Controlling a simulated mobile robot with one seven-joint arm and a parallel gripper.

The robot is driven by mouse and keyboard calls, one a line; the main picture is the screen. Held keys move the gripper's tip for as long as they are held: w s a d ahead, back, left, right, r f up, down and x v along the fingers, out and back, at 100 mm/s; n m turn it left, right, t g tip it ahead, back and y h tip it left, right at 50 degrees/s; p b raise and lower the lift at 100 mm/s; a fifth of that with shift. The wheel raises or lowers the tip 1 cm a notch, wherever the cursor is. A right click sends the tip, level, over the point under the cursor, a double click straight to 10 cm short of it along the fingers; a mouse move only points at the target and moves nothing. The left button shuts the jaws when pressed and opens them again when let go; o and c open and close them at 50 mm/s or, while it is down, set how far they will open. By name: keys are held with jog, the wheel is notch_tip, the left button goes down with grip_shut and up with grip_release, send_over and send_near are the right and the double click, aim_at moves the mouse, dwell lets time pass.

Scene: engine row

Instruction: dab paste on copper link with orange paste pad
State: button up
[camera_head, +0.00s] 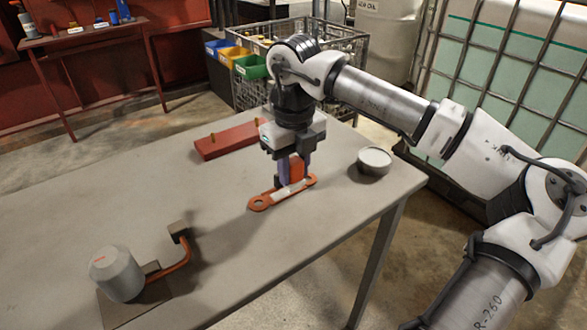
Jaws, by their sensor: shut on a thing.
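The copper link (262,203) is a flat orange-brown bar with rounded, holed ends. It lies on the grey table (330,218), with a whitish strip (290,191) along its middle. My gripper (292,172) points down over the link and is shut on the orange paste pad (297,168), whose orange face shows between the fingers. The pad's lower end is at the link's far side; whether it touches the link I cannot tell. A round grey tin (374,161) with a pale top stands to the right of the gripper.
A red block (226,140) with small brass pegs lies behind the link. A grey cylinder (117,273) on a dark plate, with a bent copper pipe (176,262), stands front left. The table between them is clear. A wire cage (340,45) stands behind the table.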

notch_tip(320, 180, up, 6)
jog(key=p, duration=0.3)
jog(key=shift+f, duration=0.15)
dwell(0.5)
